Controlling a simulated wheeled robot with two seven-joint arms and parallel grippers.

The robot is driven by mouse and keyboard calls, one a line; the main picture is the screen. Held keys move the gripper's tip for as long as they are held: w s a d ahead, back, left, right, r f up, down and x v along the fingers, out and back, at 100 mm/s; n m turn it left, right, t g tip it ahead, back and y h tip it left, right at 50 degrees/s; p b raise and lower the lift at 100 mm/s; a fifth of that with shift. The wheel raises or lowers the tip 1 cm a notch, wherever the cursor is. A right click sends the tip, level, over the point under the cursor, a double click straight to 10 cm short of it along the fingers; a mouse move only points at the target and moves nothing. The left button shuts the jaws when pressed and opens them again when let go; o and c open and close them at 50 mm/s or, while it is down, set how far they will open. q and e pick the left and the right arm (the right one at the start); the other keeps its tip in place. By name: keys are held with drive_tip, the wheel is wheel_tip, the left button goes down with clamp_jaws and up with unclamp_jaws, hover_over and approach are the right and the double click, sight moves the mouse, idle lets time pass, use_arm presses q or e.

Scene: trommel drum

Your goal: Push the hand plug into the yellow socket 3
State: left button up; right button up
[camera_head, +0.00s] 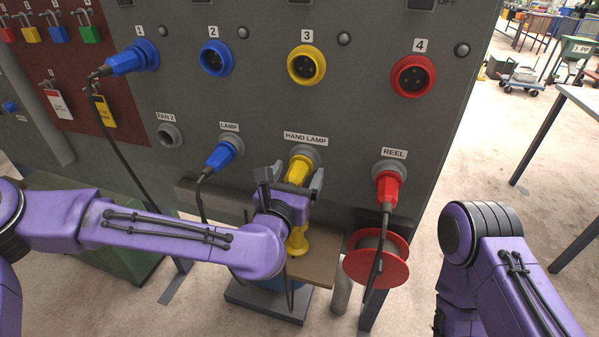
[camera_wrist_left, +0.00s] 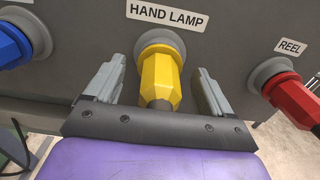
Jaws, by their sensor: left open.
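The yellow hand lamp plug (camera_head: 298,170) sits in the grey holder under the HAND LAMP label on the panel. It also shows in the left wrist view (camera_wrist_left: 161,78), pointing into its holder. The yellow socket 3 (camera_head: 306,65) is above it on the panel and is empty. My left gripper (camera_head: 291,179) is open, with one finger on each side of the yellow plug. In the left wrist view gaps show between the plug and both fingers (camera_wrist_left: 160,92). My right arm (camera_head: 500,250) shows at the lower right, but its gripper is not in view.
A blue plug (camera_head: 222,155) hangs at LAMP on the left and a red plug (camera_head: 388,187) at REEL on the right. Socket 1 holds a blue plug (camera_head: 128,61). Blue socket 2 (camera_head: 216,58) and red socket 4 (camera_head: 413,76) are empty. A red cable reel (camera_head: 360,268) is below.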

idle(0.3)
use_arm(q)
clamp_jaws()
drive_tip(key=shift+b+v, duration=0.7)
drive_tip(key=shift+v, duration=2.25)
drive_tip(key=shift+s+a, duration=0.1)
drive_tip(key=p+v, duration=0.2)
drive_tip(key=v, duration=0.2)
drive_tip(key=shift+s+p, duration=0.35)
drive_tip(key=shift+p, duration=0.05)
